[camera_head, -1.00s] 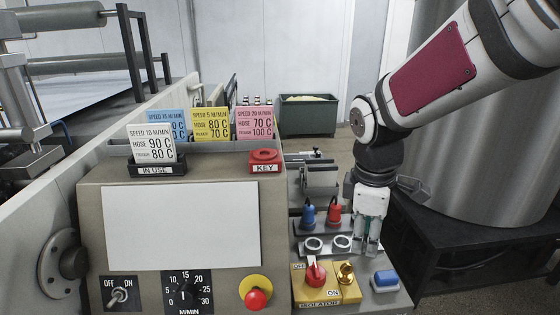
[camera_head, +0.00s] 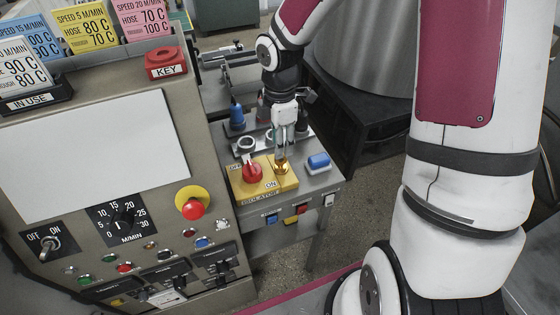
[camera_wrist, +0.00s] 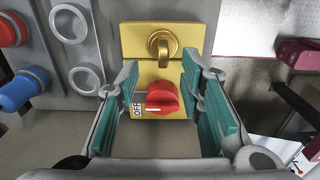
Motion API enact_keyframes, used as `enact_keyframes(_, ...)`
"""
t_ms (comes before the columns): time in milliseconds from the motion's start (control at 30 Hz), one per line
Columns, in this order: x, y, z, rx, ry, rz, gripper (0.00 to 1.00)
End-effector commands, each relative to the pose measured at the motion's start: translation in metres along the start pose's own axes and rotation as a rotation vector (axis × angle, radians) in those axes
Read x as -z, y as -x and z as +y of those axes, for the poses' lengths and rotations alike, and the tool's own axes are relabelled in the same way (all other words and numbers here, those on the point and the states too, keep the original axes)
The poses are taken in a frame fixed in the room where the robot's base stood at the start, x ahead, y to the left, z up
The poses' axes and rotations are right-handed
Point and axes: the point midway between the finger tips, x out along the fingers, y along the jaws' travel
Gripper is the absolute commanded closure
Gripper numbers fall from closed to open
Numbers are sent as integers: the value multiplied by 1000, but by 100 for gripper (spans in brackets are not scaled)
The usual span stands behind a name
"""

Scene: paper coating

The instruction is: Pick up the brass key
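The brass key (camera_head: 282,168) stands on the yellow isolator plate (camera_head: 250,192), right of a red isolator knob (camera_head: 252,173). In the wrist view the brass key (camera_wrist: 162,46) shows as a ring-shaped piece on the yellow plate, beyond the red knob (camera_wrist: 162,98). My gripper (camera_head: 284,152) points down, its fingertips just above or beside the key; contact cannot be told. In the wrist view my gripper (camera_wrist: 160,70) is open, its teal-padded fingers well apart with nothing held between them. The key's lower end is not clear.
Blue plug (camera_head: 237,116) and grey ring sockets (camera_head: 246,144) stand behind the plate. A blue button (camera_head: 318,161) is to its right. A red holder labelled KEY (camera_head: 166,63) sits on the console's top right corner. A dark stand (camera_head: 365,115) is further right.

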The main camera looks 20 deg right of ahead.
Motion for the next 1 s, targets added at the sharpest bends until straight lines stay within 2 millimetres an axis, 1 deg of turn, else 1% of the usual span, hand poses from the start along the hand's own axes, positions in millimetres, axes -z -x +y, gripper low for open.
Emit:
enact_keyframes(167,0,-11,-1,2,-1,1,66)
enact_keyframes(400,0,-44,-4,4,1,0,66)
enact_keyframes(500,-1,-54,-3,2,0,-1,66)
enact_keyframes(600,-1,-58,-3,1,-1,0,66)
enact_keyframes(800,-1,-58,-3,0,-1,0,66)
enact_keyframes(867,-1,-58,-3,0,-1,0,79)
enact_keyframes(900,-1,-57,-3,0,-2,0,88)
enact_keyframes(933,-1,-57,-3,0,-1,0,95)
enact_keyframes(967,-1,-57,-3,0,-1,0,100)
enact_keyframes(1000,-1,-57,-3,0,-1,0,100)
